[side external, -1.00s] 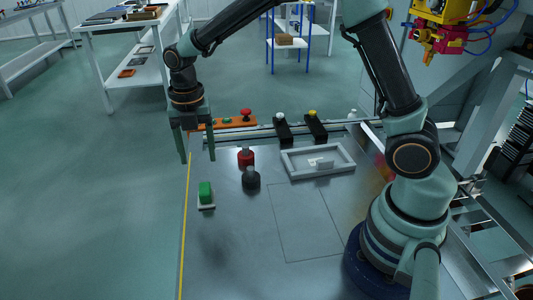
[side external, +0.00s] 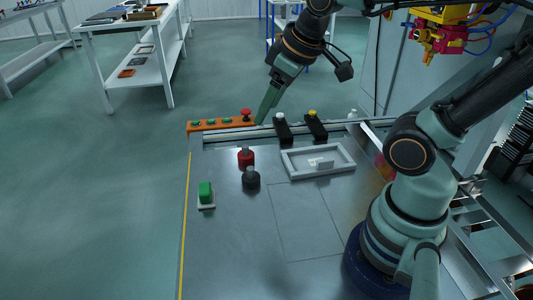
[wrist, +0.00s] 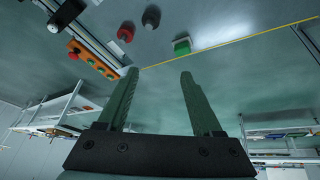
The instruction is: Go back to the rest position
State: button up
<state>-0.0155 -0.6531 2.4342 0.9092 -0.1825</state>
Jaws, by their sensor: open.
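My gripper (wrist: 158,75) is open, with two green fingers spread and nothing between them in the wrist view. In the side external view my gripper (side external: 266,112) hangs tilted above the back edge of the panel table (side external: 225,240), near the orange button strip (side external: 211,125). One finger largely hides the other there. It appears apart from everything on the table. The strip holds several green buttons and a red mushroom button (side external: 246,114).
A red knob (side external: 246,158), a black knob (side external: 251,179) and a green switch (side external: 206,192) stand on the table. Two black blocks with a white button (side external: 280,117) and a yellow button (side external: 312,113) sit beside a grey tray (side external: 289,168). The table's front is clear.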

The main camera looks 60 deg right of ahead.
jog(key=shift+s+d+f+m, duration=0.15)
jog(key=shift+s+m, duration=0.15)
jog(key=shift+m, duration=0.25)
jog(key=shift+s+d+r+m, duration=0.1)
jog(key=shift+s+m, duration=0.2)
jog(key=shift+m, duration=0.25)
